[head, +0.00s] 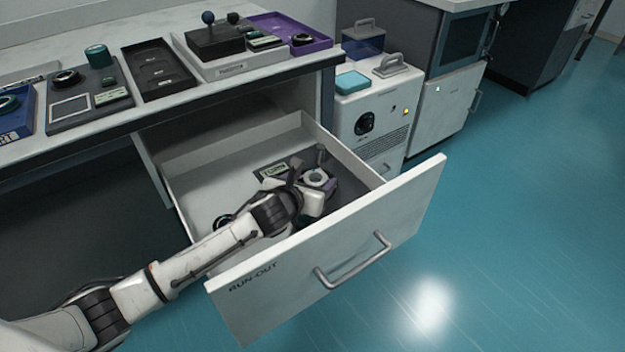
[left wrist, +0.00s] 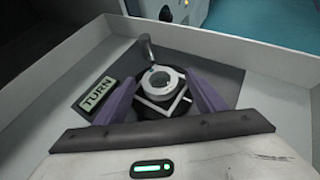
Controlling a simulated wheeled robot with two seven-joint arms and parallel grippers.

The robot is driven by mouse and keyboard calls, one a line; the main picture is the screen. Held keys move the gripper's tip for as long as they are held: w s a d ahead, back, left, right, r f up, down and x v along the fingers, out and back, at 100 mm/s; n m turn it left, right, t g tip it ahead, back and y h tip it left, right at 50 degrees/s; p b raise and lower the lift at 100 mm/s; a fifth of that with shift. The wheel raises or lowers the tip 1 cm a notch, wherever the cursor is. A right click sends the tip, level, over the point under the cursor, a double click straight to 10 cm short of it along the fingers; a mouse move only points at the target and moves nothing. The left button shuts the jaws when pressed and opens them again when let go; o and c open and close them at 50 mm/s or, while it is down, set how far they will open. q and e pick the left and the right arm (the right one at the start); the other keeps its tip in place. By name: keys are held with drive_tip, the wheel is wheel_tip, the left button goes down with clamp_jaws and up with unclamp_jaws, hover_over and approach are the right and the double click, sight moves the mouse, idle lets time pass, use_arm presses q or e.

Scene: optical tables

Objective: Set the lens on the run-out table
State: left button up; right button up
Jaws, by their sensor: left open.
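The run-out table (left wrist: 143,107) is a dark round stage with a white angular frame, inside the open drawer marked RUN-OUT. A pale grey ring with a dark centre (left wrist: 166,82) sits on top of it. I cannot tell whether this ring is the lens or part of the table. My left gripper (head: 306,184) is low inside the drawer. In the left wrist view its two purple fingers (left wrist: 164,92) stand open on either side of the ring and stage, with a visible gap. In the head view my wrist hides part of the stage. My right gripper is not in view.
A TURN plate (left wrist: 97,93) lies left of the stage, and a short post (left wrist: 146,50) stands behind it. The drawer (head: 425,190) has raised walls around my gripper. Trays with parts line the counter (head: 135,35) above.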

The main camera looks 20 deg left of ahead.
use_arm(q)
drive_tip(key=shift+s+r, duration=0.15)
drive_tip(key=shift+r, duration=0.1)
drive_tip(key=p+v, duration=0.3)
drive_tip(key=v, duration=0.3)
drive_tip(key=shift+s+r, duration=0.15)
drive_tip(key=shift+s, duration=0.05)
drive_tip(key=shift+s+r, duration=0.15)
drive_tip(key=shift+s, duration=0.2)
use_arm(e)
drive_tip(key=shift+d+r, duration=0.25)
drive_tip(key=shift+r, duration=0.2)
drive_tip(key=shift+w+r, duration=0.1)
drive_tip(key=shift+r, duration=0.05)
